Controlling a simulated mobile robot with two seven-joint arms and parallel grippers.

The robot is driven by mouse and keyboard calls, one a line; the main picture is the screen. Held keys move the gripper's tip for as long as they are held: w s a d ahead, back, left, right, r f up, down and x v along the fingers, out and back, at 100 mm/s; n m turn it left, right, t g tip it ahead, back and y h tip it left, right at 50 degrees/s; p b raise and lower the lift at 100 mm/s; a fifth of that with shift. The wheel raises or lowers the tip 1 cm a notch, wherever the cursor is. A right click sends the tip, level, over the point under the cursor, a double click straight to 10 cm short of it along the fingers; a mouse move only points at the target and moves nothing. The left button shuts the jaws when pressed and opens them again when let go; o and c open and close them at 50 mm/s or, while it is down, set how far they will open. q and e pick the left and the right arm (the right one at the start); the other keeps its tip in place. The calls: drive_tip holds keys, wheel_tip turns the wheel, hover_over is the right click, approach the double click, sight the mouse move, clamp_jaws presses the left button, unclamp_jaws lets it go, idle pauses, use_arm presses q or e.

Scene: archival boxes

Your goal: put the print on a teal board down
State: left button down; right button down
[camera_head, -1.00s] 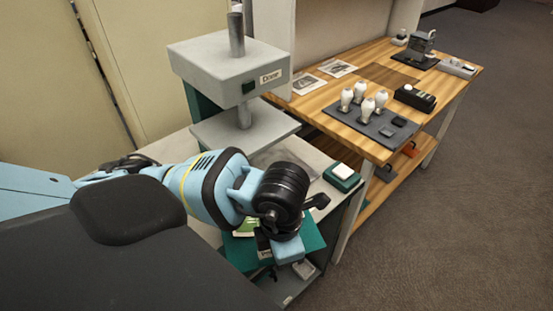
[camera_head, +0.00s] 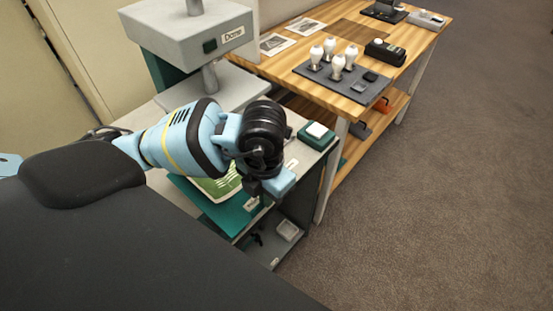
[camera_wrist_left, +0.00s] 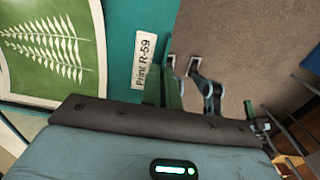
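The teal board (camera_head: 224,213) carries a green print with pale fern fronds (camera_head: 222,186). It is at the near end of the pale counter, and its front corner seems to overhang the edge. In the left wrist view the teal board (camera_wrist_left: 121,50) shows the fern print (camera_wrist_left: 45,50) and a white label reading "Print R-59". My left gripper (camera_head: 272,188) is at the board's right edge, partly covering it. Contact with the board is unclear. My right gripper is out of view.
A grey press labelled "Dome" (camera_head: 190,32) stands behind the board. A green block with a white top (camera_head: 317,135) sits at the counter's right. A wooden bench (camera_head: 290,62) behind holds white-topped tools and pictures. A lower shelf holds a small pale box (camera_head: 288,229). Carpet is clear at right.

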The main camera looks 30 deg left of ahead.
use_arm(q)
drive_tip(key=w, duration=0.3)
drive_tip(key=w+a, duration=0.1)
drive_tip(key=w, duration=0.2)
drive_tip(key=w+a+f, duration=0.1)
drive_tip(key=w, duration=0.2)
drive_tip(key=shift+w, duration=0.35)
drive_tip(key=shift+w+a+f, duration=0.1)
drive_tip(key=shift+w+a, duration=0.05)
drive_tip(key=shift+w, duration=0.1)
wheel_tip(320, 180, down, 3)
drive_tip(key=shift+f, duration=0.1)
drive_tip(key=c, duration=2.1)
unclamp_jaws()
drive_tip(key=shift+f, duration=0.25)
drive_tip(key=o, duration=0.5)
drive_tip(key=shift+c, duration=0.2)
drive_tip(key=shift+r, duration=0.1)
